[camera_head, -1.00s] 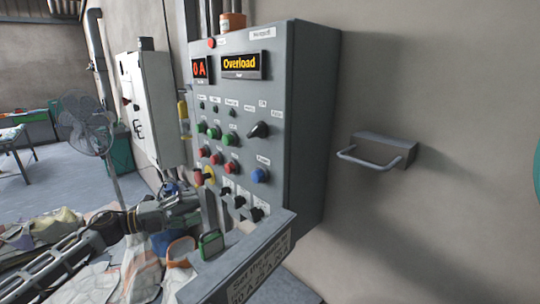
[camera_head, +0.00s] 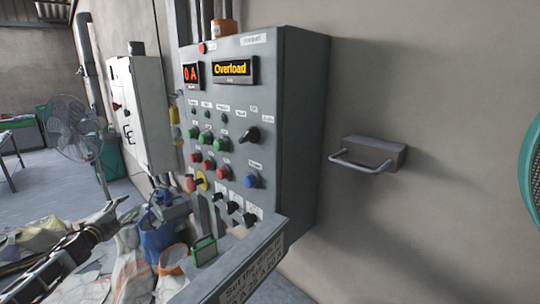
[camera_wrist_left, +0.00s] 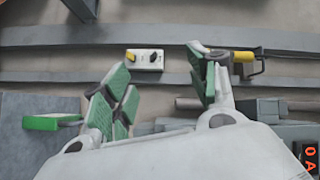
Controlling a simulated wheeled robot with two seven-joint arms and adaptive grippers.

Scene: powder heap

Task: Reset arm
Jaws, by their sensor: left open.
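My left arm comes in from the lower left in the head view. My left gripper (camera_head: 122,212) is left of the control cabinet, apart from its panel, above cluttered bags. In the left wrist view my left gripper (camera_wrist_left: 160,82) shows two spread fingers with green pads and nothing between them. The grey control cabinet (camera_head: 305,130) has buttons, knobs and lit displays reading "0 A" (camera_head: 192,73) and "Overload" (camera_head: 232,69). A ledge (camera_head: 262,245) with a printed label juts out below the panel. My right gripper is not in view.
A metal handle bracket (camera_head: 372,153) sticks out from the wall on the right. A white cabinet (camera_head: 143,110) and a fan (camera_head: 70,130) stand at the left. Bags and cloths (camera_head: 130,270) fill the lower left.

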